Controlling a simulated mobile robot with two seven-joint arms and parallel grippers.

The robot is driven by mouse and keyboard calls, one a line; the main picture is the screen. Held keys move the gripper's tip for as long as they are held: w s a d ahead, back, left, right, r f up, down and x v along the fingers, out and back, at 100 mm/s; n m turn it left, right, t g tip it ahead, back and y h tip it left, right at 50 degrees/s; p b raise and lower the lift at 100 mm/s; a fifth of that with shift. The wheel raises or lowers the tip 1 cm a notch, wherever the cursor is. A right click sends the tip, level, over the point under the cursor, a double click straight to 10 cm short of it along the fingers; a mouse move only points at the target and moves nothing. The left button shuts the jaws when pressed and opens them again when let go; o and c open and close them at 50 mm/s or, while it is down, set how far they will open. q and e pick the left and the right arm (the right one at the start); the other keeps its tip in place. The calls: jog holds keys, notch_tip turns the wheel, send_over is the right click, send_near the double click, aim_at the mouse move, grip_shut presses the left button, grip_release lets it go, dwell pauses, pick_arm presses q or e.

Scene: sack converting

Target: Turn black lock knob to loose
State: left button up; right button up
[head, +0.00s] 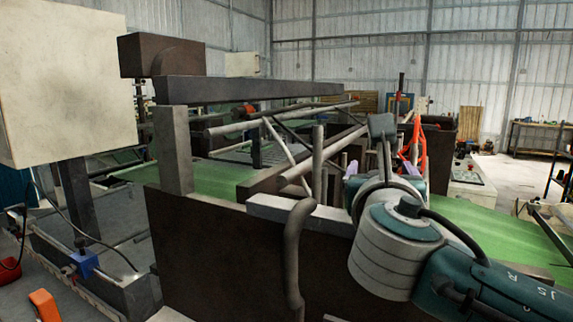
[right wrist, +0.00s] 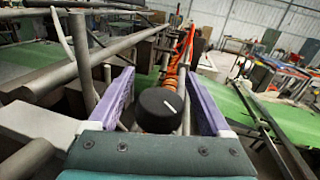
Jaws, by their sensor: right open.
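The black lock knob (right wrist: 157,112) shows in the right wrist view as a round dark cap with a short white mark on its face. My right gripper (right wrist: 160,84) is open, with one purple finger on each side of the knob. Narrow gaps seem to show beside the knob; I cannot tell how deep it sits between the fingers. In the head view my right arm comes in from the right, and purple finger parts of the gripper (head: 350,168) show beyond the wrist. The knob is hidden there. My left gripper is not in view.
Grey metal bars (head: 318,160) and a dark machine panel (head: 215,245) stand close to the left of my right arm. Orange-red parts (right wrist: 174,72) rise behind the knob. A green belt (head: 490,235) runs on the right. Open floor lies at the far right.

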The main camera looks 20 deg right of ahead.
jog(key=shift+c, duration=0.4)
jog(key=c, duration=0.3)
grip_shut()
